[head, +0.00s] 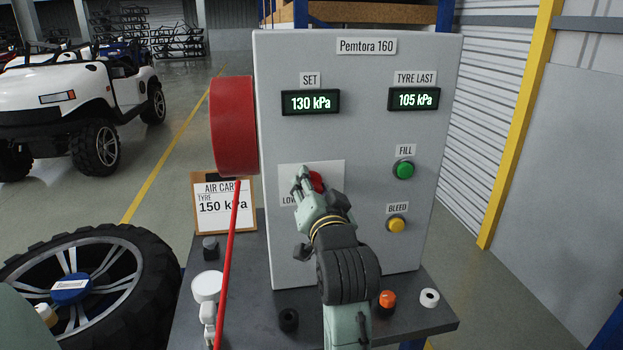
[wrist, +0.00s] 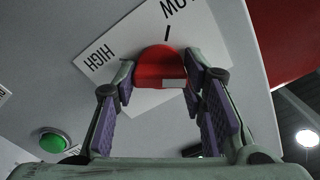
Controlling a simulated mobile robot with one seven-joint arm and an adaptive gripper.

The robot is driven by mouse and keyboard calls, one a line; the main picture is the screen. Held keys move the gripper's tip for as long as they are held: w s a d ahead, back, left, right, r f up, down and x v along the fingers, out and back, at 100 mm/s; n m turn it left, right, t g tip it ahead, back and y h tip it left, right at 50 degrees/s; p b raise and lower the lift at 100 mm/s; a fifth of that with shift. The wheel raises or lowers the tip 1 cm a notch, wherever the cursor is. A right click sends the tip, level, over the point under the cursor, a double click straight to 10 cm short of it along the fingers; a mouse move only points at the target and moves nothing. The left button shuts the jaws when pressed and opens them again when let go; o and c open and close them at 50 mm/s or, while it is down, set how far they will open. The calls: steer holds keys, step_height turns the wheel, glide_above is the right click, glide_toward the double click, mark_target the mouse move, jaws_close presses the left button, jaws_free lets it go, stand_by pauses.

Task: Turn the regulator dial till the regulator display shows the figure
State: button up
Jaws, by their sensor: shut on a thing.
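The red regulator dial (head: 316,181) sits on a white plate on the front of the grey cabinet (head: 380,250). In the wrist view the dial (wrist: 161,68) lies between the fingers, with a white mark on its edge. My gripper (head: 308,180) is shut on the dial, and it also shows in the wrist view (wrist: 160,82). The plate (wrist: 110,62) reads LOW and HIGH. The SET display (head: 311,102) shows 130 kPa. The TYRE LAST display (head: 414,99) shows 105 kPa. The air card (head: 225,205) reads TYRE 150 kPa.
A green FILL button (head: 403,170) and a yellow BLEED button (head: 397,224) are right of the dial. A red reel (head: 233,125) with a red hose hangs at the cabinet's left. Small caps lie on the dark bench (head: 420,315). A wheel (head: 90,285) lies at left.

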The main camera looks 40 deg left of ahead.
steer(key=shift+m, duration=0.6)
steer(key=m+p, duration=0.2)
steer(key=shift+m, duration=0.3)
steer(key=o, duration=1.6)
steer(key=b+v, duration=0.5)
steer(key=v, duration=0.1)
steer(key=shift+b, duration=0.35)
